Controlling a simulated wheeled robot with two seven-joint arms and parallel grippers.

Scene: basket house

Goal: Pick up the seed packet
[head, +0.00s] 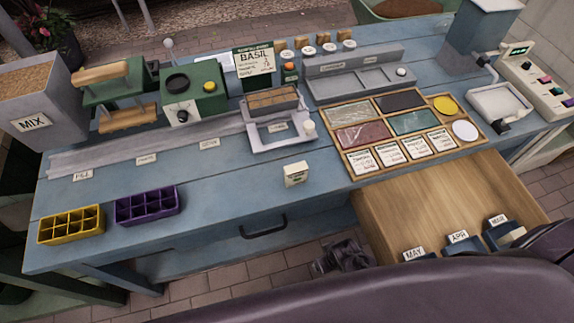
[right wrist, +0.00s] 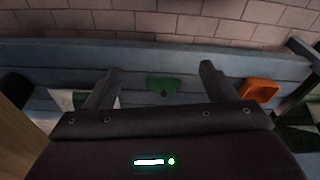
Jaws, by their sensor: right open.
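In the head view an upright card or packet (head: 255,60) with a green top and the word BASIL stands at the back of the blue bench; it looks like a seed packet. Several small printed white cards (head: 388,153) lie along the front of a wooden tray (head: 349,171). My right gripper (right wrist: 157,85) shows in the right wrist view, open, with nothing between its fingers. Blue planks and a small green thing (right wrist: 163,85) lie beyond it. I cannot identify the packet in that view. My left gripper is not seen.
A wooden drawer (head: 430,205) stands open at the bench front, with MAY, APR and MAR labels. A small white block (head: 296,173), a scale-like stand (head: 280,137), yellow (head: 71,226) and purple (head: 148,205) cell trays are on the blue bench (head: 225,190). The front middle is mostly clear.

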